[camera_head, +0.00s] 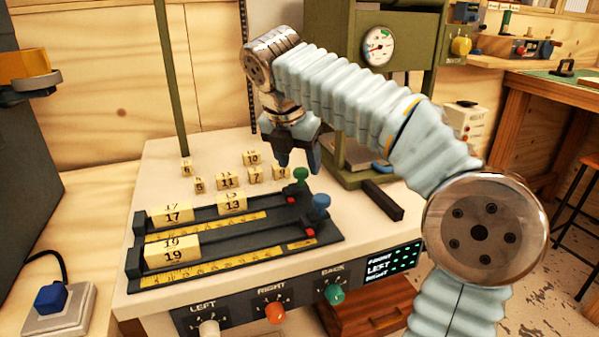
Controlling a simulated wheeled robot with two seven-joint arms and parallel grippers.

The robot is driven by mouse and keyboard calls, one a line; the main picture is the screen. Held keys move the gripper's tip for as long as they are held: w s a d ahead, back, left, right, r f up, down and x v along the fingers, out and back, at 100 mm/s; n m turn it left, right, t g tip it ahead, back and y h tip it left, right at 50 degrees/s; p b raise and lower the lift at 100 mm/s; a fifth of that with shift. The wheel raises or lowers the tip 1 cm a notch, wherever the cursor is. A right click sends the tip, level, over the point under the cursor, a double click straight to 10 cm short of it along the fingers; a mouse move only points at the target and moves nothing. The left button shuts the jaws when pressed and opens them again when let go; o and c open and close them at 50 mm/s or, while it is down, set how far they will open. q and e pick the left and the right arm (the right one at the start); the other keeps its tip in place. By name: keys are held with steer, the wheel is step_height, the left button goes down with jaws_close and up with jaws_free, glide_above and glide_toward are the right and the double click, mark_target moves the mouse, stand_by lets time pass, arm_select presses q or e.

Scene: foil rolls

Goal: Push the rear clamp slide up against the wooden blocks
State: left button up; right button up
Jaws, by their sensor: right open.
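The rear clamp slide, with a green knob (300,175) and a red part at its base, is at the right end of the rear track. Wooden block 17 (171,216) sits near that track's left end. Wooden block 13 (232,204) is farther right, with a gap to block 17 and another to the slide. My right gripper (299,163) is open, fingers pointing down, just above the green knob. I cannot tell whether they touch it. My left gripper is not in view.
The front track holds block 19 (172,252) and a slide with a blue knob (321,202). Several small numbered blocks (227,181) stand behind the tracks. A green machine with a gauge (378,47) stands behind my right arm. Control knobs (274,312) line the table front.

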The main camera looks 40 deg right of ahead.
steer(key=shift+x, duration=1)
steer(key=shift+c, duration=0.3)
jaws_close()
